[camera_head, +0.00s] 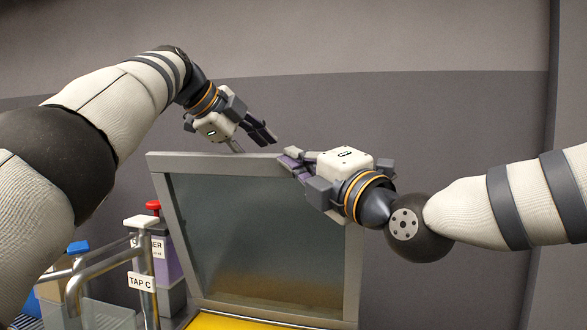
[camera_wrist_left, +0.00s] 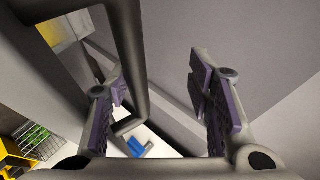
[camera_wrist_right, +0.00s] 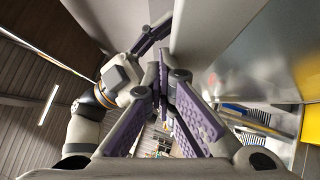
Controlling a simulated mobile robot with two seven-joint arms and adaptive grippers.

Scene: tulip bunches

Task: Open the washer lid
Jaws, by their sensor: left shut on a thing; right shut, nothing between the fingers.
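The washer lid (camera_head: 255,235) is a smoky panel in a grey frame. It stands raised and steep in the middle of the head view, above a yellow strip (camera_head: 240,321) at its base. My left gripper (camera_head: 268,137) is at the lid's top edge, shut on its grey bar handle (camera_wrist_left: 133,60), which passes between the fingers in the left wrist view (camera_wrist_left: 160,95). The handle is mostly hidden in the head view. My right gripper (camera_head: 288,160) is shut and empty at the lid's upper right corner; I cannot tell whether it touches. Its fingers meet in the right wrist view (camera_wrist_right: 163,90).
A metal tap pipe with a TAP C label (camera_head: 141,282) stands left of the lid. Behind it are a purple container (camera_head: 166,262) and a red cap (camera_head: 153,205). A grey wall (camera_head: 450,110) is behind the lid.

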